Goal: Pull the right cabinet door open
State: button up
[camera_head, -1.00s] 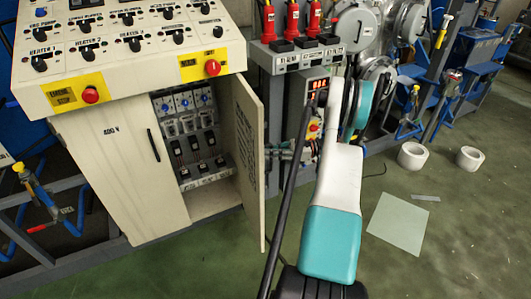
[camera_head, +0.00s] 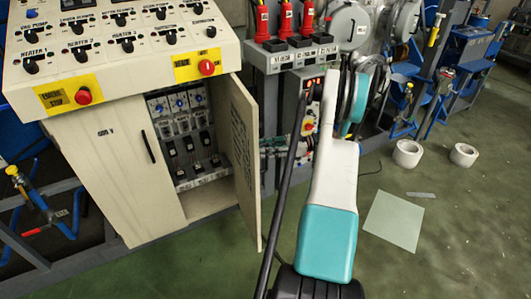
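The control cabinet (camera_head: 120,175) stands at the left under a sloped panel of knobs and red buttons. Its right door (camera_head: 246,165) is swung outward and stands well open, its edge toward me. Breakers and switches show inside the cabinet (camera_head: 185,135). The left door is shut, with a black handle (camera_head: 148,147). My white and teal arm rises at the centre, to the right of the open door. My gripper cannot be made out; the far end of the arm is hidden behind its own links.
Red-topped devices on a grey frame (camera_head: 290,55) stand behind the door. White rolls (camera_head: 407,153) and a pale sheet (camera_head: 393,221) lie on the green floor to the right. Open floor lies at the lower right. Blue stands (camera_head: 460,65) are at the back right.

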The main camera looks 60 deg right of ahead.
notch_tip(320, 180, up, 8)
jog(key=shift+f, duration=0.1)
dwell(0.4)
